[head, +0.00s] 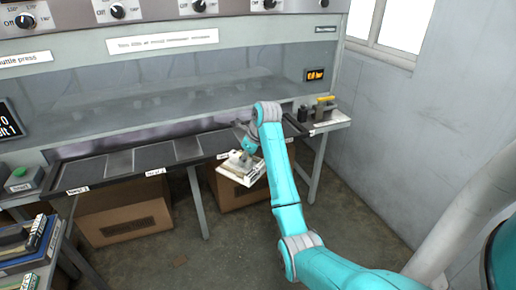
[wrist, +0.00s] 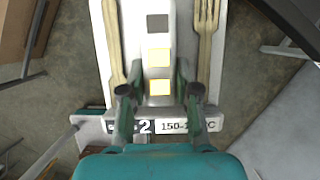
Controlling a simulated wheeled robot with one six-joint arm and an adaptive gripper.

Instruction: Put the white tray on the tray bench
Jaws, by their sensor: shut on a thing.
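The white tray (head: 237,176) hangs in the air in front of the press's front ledge, slightly tilted in the head view. In the wrist view the tray (wrist: 184,25) carries a wooden fork-like piece on each side of a raised middle grip (wrist: 157,60) with yellow squares. Its end label shows "2" and "150-", partly hidden. My gripper (head: 246,150) is above the tray; in the wrist view my gripper (wrist: 160,90) is shut on the middle grip. A low bench (head: 41,277) with several coloured trays is at lower left; I cannot tell if it is the tray bench.
The press ledge (head: 130,165) with labelled nests runs behind the tray. A small side table (head: 331,122) with tools stands at the right. Cardboard boxes (head: 125,220) sit under the ledge. Open floor (head: 170,268) lies in front.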

